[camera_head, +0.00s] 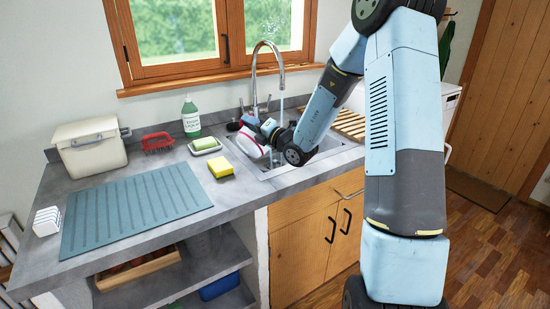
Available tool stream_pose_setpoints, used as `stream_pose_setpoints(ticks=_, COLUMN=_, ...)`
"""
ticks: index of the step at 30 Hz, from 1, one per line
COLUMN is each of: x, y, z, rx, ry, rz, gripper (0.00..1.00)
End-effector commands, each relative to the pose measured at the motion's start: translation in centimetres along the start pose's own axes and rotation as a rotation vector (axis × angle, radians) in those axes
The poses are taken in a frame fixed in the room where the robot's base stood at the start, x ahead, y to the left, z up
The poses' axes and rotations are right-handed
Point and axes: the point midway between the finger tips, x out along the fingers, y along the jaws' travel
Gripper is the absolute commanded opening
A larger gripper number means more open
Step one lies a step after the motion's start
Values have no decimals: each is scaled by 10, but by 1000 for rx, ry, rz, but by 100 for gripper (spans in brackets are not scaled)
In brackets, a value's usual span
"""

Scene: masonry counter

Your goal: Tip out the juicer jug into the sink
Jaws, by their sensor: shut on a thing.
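The juicer jug (247,146), pale with a pinkish-red rim, is held tilted over the left part of the sink. My gripper (262,129) is shut on the jug, coming in from the right; the arm partly hides the hold. The sink (251,168) is a grey basin set in the counter, its right part hidden behind my arm. I cannot tell whether anything is in the jug or running out of it. The tall curved tap (256,72) stands behind the sink, and a pale stream seems to fall from its spout.
A blue-grey drying mat (132,208) and a cream bin (90,146) lie farther left. A slatted wooden rack (349,124) lies right.

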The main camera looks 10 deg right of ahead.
Motion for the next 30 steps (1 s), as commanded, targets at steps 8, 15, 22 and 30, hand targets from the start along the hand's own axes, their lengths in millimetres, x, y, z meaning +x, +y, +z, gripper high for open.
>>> stream_pose_setpoints(ticks=8, x=0, y=3, z=14, rx=70, ry=-16, rz=3, gripper=0)
stream_pose_setpoints(ticks=15, x=0, y=3, z=25, rx=136, ry=-29, rz=4, gripper=0)
stream_pose_setpoints(ticks=22, x=-2, y=-5, z=41, rx=200, ry=-42, rz=6, gripper=0)
stream_pose_setpoints(ticks=30, x=-5, y=-15, z=58, rx=284, ry=-59, rz=8, gripper=0)
